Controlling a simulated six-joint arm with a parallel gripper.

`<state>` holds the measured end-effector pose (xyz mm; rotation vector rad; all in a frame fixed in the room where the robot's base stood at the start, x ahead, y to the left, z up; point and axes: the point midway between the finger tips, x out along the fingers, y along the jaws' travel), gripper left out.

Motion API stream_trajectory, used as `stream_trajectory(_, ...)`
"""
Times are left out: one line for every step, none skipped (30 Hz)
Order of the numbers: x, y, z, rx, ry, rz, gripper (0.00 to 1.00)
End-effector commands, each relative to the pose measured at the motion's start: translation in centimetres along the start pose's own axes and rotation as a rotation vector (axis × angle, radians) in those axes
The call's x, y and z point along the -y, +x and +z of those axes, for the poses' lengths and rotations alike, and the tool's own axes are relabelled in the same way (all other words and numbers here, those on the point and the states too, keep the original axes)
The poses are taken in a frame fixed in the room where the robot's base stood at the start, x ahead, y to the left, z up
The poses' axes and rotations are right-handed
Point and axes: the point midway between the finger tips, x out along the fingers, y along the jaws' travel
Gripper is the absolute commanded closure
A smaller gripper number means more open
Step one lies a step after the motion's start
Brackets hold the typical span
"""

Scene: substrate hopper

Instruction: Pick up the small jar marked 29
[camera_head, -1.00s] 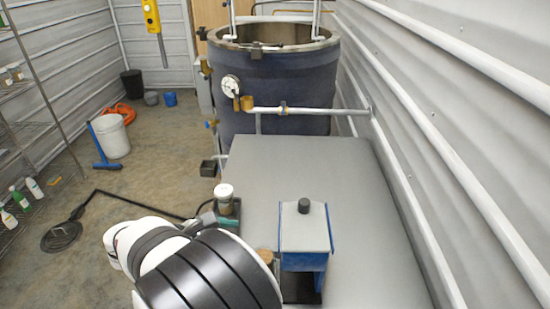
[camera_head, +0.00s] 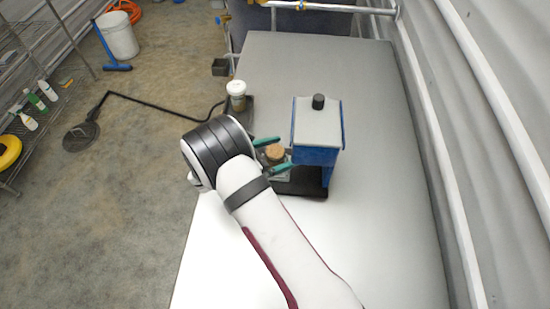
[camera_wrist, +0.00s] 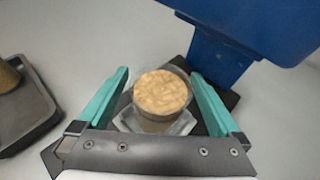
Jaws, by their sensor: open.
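A small jar (camera_head: 275,153) with a cork-like tan top stands beside the blue and grey device on the table. In the wrist view the jar (camera_wrist: 161,97) sits between the two teal fingers of my gripper (camera_wrist: 160,100), with a gap on each side. My gripper (camera_head: 272,156) is open around the jar in the head view. No number can be read on it. A second jar (camera_head: 236,92) with a white lid stands farther back at the table's left edge, on a dark tray.
The blue device (camera_head: 318,136) with a black knob stands close to the right of my gripper. A dark tray (camera_wrist: 40,118) lies at the left in the wrist view. The grey table (camera_head: 385,190) is clear at the right.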

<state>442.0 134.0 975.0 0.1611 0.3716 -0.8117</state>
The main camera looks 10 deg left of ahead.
Motion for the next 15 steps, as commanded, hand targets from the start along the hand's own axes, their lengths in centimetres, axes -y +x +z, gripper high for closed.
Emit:
stream_trajectory(0.03,0.5,0.02,0.0,0.001,-0.001,0.0)
stream_trajectory(0.02,0.66,0.03,0.0,0.001,0.0,0.0)
stream_trajectory(0.01,0.75,0.03,0.0,0.001,0.0,0.0)
stream_trajectory(0.0,0.76,0.03,0.0,0.001,0.001,0.0)
stream_trajectory(-0.01,0.74,0.03,0.0,0.001,0.001,0.0)
stream_trajectory(-0.01,0.72,0.03,0.0,0.001,0.001,0.0)
stream_trajectory(-0.01,0.72,0.03,0.0,0.001,0.001,0.0)
stream_trajectory(-0.01,0.71,0.03,0.0,0.001,0.001,0.0)
stream_trajectory(-0.01,0.7,0.03,0.0,0.001,0.001,0.07)
stream_trajectory(-0.01,0.7,0.03,0.0,0.001,0.001,0.13)
stream_trajectory(-0.01,0.7,0.03,0.0,0.001,0.001,0.18)
stream_trajectory(-0.01,0.69,0.03,0.0,0.001,0.001,0.25)
stream_trajectory(-0.01,0.69,0.03,0.0,0.001,0.0,0.31)
stream_trajectory(-0.01,0.69,0.03,0.0,0.001,0.0,0.36)
stream_trajectory(-0.01,0.68,0.03,0.0,0.001,0.0,0.43)
